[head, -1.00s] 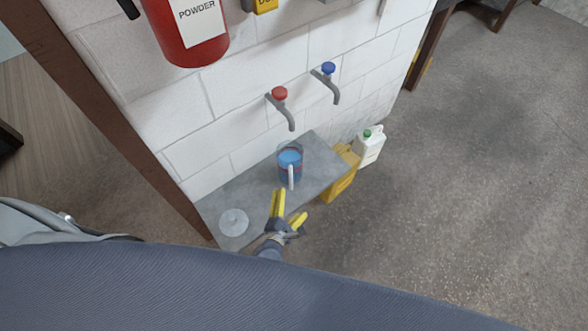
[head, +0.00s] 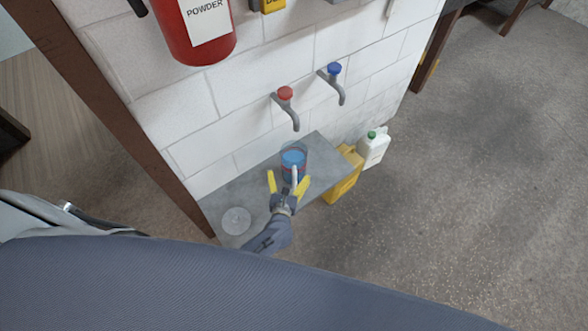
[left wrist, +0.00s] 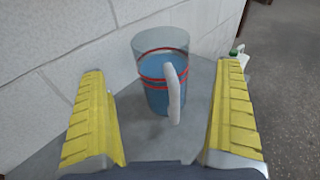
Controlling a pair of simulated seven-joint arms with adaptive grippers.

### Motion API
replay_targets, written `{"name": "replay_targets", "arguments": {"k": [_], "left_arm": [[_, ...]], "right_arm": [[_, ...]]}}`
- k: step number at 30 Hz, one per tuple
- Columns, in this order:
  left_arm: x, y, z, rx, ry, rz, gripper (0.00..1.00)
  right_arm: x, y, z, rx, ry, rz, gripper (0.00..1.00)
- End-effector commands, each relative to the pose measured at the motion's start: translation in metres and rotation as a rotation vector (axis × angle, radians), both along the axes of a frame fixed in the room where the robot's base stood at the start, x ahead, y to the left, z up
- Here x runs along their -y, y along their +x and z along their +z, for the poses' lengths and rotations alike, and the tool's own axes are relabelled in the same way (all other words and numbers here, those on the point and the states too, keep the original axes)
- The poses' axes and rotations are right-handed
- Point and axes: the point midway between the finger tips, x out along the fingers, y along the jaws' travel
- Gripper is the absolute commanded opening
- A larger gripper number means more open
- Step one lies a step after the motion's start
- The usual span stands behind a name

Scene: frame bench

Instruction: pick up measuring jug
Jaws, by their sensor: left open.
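The measuring jug (head: 291,160) is clear with blue contents, red bands and a white handle. It stands upright on the grey shelf (head: 230,193) by the wall. In the left wrist view the jug (left wrist: 150,85) stands beyond the fingers, its handle turned toward me. My left gripper (head: 287,184) is open, with its yellow fingers just in front of the jug on either side of the handle. In the left wrist view the open fingers (left wrist: 160,120) frame the jug with nothing gripped. My right gripper is not in view.
A clear round disc (head: 236,221) lies on the shelf's near left part. A red tap (head: 287,105) and a blue tap (head: 334,82) stick out from the wall above. A yellow container (head: 344,177) and a white bottle (head: 373,149) stand right of the shelf.

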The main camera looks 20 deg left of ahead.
Motion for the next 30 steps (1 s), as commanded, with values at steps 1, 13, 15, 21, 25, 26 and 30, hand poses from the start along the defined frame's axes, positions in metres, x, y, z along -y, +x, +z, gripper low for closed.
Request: {"name": "replay_targets", "arguments": {"k": [1,13,15,21,25,26,30], "left_arm": [[-0.001,0.010,0.000,0.002,0.002,0.000,1.00],[-0.006,0.047,-0.007,0.000,0.001,0.000,1.00],[-0.006,0.049,-0.007,0.000,0.001,0.000,1.00],[-0.008,0.065,-0.008,0.001,0.002,0.000,1.00],[-0.010,0.080,-0.010,0.001,0.002,0.000,1.00],[-0.011,0.083,-0.011,0.000,0.002,0.000,1.00],[-0.012,0.094,-0.013,0.000,0.002,0.000,1.00]], "right_arm": [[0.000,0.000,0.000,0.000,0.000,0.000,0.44],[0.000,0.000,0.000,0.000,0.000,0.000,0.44],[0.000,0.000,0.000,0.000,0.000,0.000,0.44],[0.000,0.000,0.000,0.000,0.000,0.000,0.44],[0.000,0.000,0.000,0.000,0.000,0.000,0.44],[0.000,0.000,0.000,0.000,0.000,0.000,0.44],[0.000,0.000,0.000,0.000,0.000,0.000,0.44]]}}
